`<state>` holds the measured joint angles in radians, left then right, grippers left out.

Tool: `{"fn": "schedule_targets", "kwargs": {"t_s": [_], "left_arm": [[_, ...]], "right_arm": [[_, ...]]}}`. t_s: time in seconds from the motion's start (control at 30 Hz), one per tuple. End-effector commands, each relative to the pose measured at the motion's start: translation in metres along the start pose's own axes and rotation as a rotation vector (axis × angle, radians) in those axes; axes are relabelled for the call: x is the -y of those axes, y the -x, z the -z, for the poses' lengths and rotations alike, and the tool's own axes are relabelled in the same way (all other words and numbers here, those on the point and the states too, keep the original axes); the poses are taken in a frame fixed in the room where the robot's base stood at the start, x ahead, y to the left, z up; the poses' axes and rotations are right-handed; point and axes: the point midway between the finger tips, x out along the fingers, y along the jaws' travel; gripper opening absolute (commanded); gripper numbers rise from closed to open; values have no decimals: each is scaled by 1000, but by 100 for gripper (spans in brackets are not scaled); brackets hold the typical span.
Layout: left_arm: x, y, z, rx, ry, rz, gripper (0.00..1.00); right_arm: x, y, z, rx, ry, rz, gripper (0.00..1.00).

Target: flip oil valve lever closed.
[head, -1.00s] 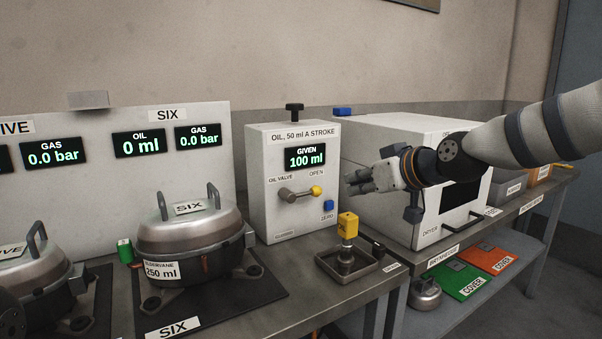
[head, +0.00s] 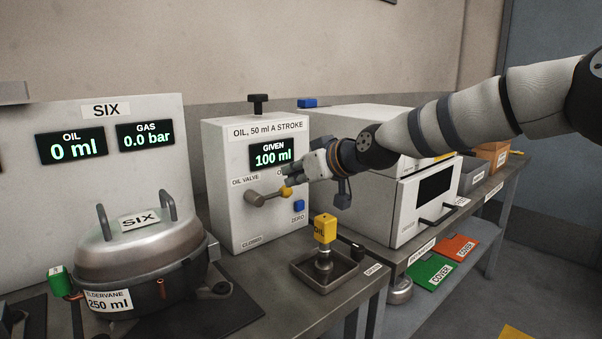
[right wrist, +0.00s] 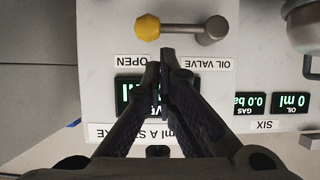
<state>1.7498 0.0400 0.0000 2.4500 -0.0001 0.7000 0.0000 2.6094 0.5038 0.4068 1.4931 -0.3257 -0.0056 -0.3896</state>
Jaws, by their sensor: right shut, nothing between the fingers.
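The oil valve lever (head: 268,196) is on the front of the white oil box (head: 226,215). It points right and slightly up, with a yellow knob (head: 286,192) at its end, on the side of the OPEN label. The CLOSED label (head: 252,241) is lower on the panel. My right gripper (head: 290,176) is shut and empty, in front of the panel just above the knob. In the right wrist view the shut fingertips (right wrist: 167,55) are near the lever's arm (right wrist: 180,29), beside the yellow knob (right wrist: 147,27). I cannot tell whether they touch. My left gripper is not in view.
The display (head: 271,155) reads GIVEN 100 ml. A blue ZERO button (head: 298,206) is right of the lever. A yellow-topped oil fitting (head: 325,229) stands in a tray (head: 299,268) in front. Compressor SIX (head: 140,250) is at left, a dryer box (head: 400,205) at right.

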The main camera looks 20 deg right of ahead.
Motion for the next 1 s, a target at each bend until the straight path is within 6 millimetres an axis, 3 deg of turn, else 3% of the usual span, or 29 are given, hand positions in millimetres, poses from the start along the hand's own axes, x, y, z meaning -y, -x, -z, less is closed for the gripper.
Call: {"fn": "schedule_targets", "kwargs": {"t_s": [0.03,0.23,0.63,0.87,1.0], "left_arm": [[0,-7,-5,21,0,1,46],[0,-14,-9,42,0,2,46],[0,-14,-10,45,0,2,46],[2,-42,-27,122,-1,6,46],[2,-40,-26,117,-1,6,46]], "right_arm": [[-1,-14,-8,10,-3,1,0],[0,-36,-3,3,-1,0,0],[0,-38,1,-2,-6,2,0],[-8,-49,-19,8,-248,111,0],[-9,-47,-17,0,-248,116,0]]}}
